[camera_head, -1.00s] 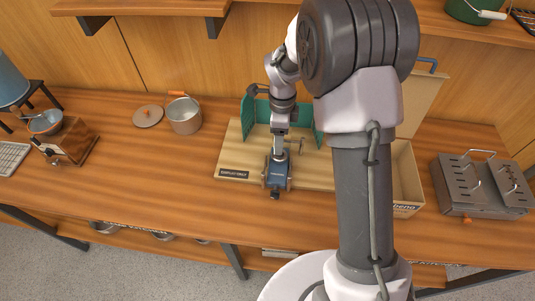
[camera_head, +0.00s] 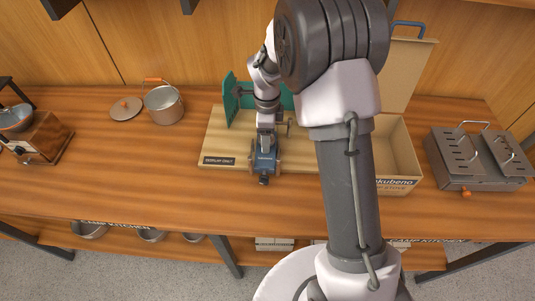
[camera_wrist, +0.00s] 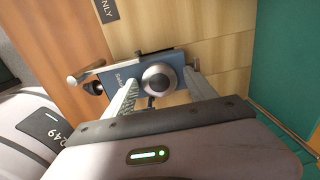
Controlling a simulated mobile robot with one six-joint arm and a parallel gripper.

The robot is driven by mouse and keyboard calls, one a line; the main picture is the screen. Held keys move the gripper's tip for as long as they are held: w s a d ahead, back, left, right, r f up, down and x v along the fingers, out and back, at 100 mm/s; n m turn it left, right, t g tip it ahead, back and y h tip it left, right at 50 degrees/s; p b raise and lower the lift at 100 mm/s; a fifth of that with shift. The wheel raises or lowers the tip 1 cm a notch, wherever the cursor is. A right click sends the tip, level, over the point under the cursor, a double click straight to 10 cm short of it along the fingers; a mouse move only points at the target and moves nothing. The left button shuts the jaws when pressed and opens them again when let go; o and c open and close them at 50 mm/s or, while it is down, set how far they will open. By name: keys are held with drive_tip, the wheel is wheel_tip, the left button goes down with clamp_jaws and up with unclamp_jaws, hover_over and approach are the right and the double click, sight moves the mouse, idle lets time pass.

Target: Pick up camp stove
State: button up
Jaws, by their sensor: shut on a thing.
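The camp stove is a small blue box with a round grey burner on top. In the head view the camp stove (camera_head: 264,160) is at the front of the wooden display board, below my gripper (camera_head: 267,138). In the wrist view, the fingers of my gripper (camera_wrist: 163,73) are on either side of the burner of the camp stove (camera_wrist: 124,75), shut on the stove. A dark knob and thin metal rails show at its left. I cannot tell whether its underside touches the board.
The display board (camera_head: 225,145) carries a "DISPLAY ONLY" label and a green folding screen (camera_head: 232,101). An open cardboard box (camera_head: 398,186) stands to the right, partly behind my arm. A grey metal stove-like box (camera_head: 478,160) is further right. A pot (camera_head: 164,106) stands left.

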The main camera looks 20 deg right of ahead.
drive_tip(key=shift+s+f, duration=0.7)
drive_tip(key=shift+f, duration=0.3)
clamp_jaws()
drive_tip(key=shift+w+r, duration=0.1)
drive_tip(key=shift+r, duration=0.15)
drive_tip(key=shift+w+r+p, duration=0.65)
drive_tip(key=shift+r+p, duration=0.25)
wheel_tip(320, 180, up, 12)
drive_tip(key=p, duration=0.8)
drive_tip(key=shift+r, duration=0.2)
drive_tip(key=shift+w, duration=0.1)
